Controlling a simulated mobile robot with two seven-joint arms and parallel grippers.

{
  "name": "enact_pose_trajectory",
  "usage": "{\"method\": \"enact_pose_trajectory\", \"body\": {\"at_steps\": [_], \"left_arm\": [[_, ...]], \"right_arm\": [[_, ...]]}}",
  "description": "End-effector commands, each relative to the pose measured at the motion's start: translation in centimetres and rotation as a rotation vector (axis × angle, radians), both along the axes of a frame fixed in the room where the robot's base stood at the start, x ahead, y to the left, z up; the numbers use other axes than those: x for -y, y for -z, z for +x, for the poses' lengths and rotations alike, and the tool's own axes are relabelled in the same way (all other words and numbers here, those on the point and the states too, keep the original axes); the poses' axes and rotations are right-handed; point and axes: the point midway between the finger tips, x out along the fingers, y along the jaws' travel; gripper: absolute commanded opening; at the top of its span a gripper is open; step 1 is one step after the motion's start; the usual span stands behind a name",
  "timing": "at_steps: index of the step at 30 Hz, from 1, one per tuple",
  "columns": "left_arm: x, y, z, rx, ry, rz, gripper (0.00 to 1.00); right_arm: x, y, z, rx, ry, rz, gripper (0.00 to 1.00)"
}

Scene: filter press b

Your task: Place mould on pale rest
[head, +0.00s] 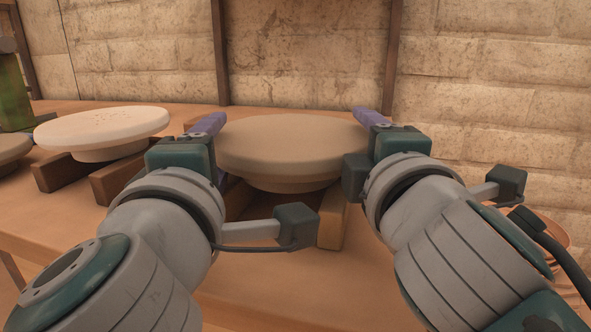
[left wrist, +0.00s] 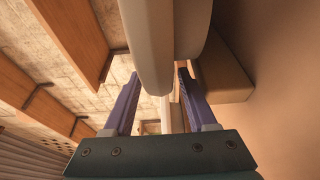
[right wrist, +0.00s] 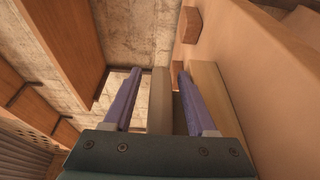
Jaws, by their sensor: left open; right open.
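A round tan mould (head: 295,140) with a narrower foot lies level between my two grippers in the head view. Its edge also shows in the left wrist view (left wrist: 152,45) and the right wrist view (right wrist: 159,100). The pale rest (head: 332,225) is under it; its block shows in the left wrist view (left wrist: 226,72) and the right wrist view (right wrist: 215,95). I cannot tell whether foot and rest touch all round. My left gripper (head: 208,122) is open, with its fingers either side of the mould's left edge. My right gripper (head: 365,118) is open around the right edge.
A green object (head: 12,95) stands behind. A brick wall (head: 490,100) closes the back. The table front (head: 285,290) is clear.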

Motion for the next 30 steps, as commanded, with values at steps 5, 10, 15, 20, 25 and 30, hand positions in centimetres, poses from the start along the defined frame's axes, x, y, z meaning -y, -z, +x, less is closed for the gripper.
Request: {"method": "enact_pose_trajectory", "body": {"at_steps": [5,10,15,20,25,30], "left_arm": [[0.2,0.2,-4.3,-0.004,0.002,0.000,0.57],[0.4,0.1,-7.3,-0.004,0.000,0.001,0.57],[0.5,0.0,-8.7,-0.001,0.000,0.001,0.57],[0.5,0.0,-8.9,-0.001,0.000,0.001,0.57],[0.5,0.0,-8.9,-0.001,0.000,0.001,0.57],[0.5,0.0,-8.9,-0.001,-0.001,0.001,0.57]], "right_arm": [[0.0,0.0,0.0,0.000,0.000,0.000,0.57],[0.0,0.0,0.0,0.000,0.000,0.000,0.57],[0.0,0.0,-0.1,0.000,0.000,0.000,0.57],[0.1,0.1,-1.6,-0.001,-0.001,-0.001,0.57],[0.3,0.2,-5.1,-0.003,-0.002,0.001,0.57],[0.5,0.2,-8.7,-0.005,-0.001,0.001,0.57]]}}
